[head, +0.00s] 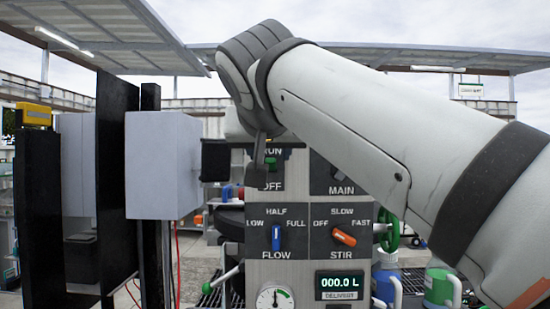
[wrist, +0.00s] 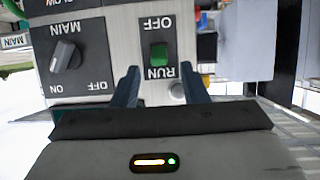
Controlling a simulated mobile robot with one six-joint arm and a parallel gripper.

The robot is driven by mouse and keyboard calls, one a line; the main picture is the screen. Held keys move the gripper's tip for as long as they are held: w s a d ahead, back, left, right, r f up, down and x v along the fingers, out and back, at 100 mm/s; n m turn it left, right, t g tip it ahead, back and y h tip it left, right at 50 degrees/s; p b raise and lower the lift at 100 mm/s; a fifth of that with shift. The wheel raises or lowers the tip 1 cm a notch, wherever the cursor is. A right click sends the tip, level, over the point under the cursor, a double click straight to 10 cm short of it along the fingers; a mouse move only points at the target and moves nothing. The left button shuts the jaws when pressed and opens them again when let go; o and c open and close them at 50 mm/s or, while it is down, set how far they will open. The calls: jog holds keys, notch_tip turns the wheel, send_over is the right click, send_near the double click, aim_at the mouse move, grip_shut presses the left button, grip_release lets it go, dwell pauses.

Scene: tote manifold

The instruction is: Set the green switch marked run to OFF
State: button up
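The green switch sits on a dark plate marked RUN and OFF on the grey panel. In the wrist view, which is upside down, the green switch (wrist: 159,54) lies just beyond my fingertips, between the OFF label above and the RUN label below. I cannot tell for sure which way it is set. My gripper (wrist: 160,70) is open and empty, its two fingers spread on either side of the switch, with no clear contact. In the head view my gripper (head: 262,175) is in front of the plate and hides most of the switch.
A MAIN knob (wrist: 66,54) is beside the switch plate. Below it are the blue FLOW knob (head: 276,238), the orange STIR knob (head: 344,237), a display (head: 342,286) and a gauge (head: 275,298). A grey box (head: 160,165) stands close to the left.

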aim_at(270, 159)
jog(key=shift+x, duration=2.2)
jog(key=shift+c, duration=0.3)
grip_shut()
jog(key=shift+f, duration=0.1)
